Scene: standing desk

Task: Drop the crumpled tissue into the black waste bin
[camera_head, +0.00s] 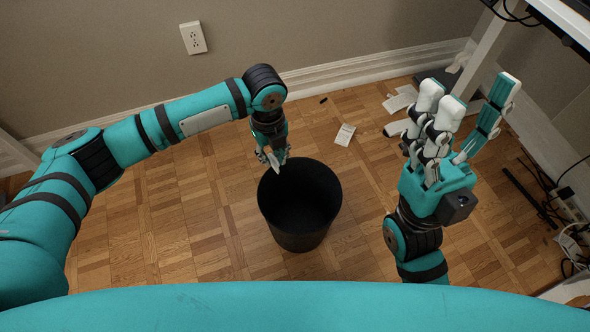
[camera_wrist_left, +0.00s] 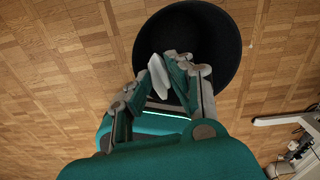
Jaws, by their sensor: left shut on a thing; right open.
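The black waste bin (camera_head: 300,235) stands upright on the wooden floor in the middle of the head view. Its dark inside and rim also show in the left wrist view (camera_wrist_left: 222,35). My left gripper (camera_head: 273,160) points down at the bin's far left rim and is shut on the white crumpled tissue (camera_head: 275,163). In the left wrist view the tissue (camera_wrist_left: 158,77) is pinched at the fingertips, in front of the bin's opening. I cannot tell its exact height above the rim. My right gripper (camera_head: 465,115) is open and empty, raised to the right of the bin with its fingers pointing up.
White papers (camera_head: 345,134) lie on the floor behind the bin, with more (camera_head: 400,98) farther right. A white desk leg (camera_head: 490,50) and cables (camera_head: 570,215) stand along the right side. The wall with an outlet (camera_head: 193,38) is behind. Floor left of the bin is clear.

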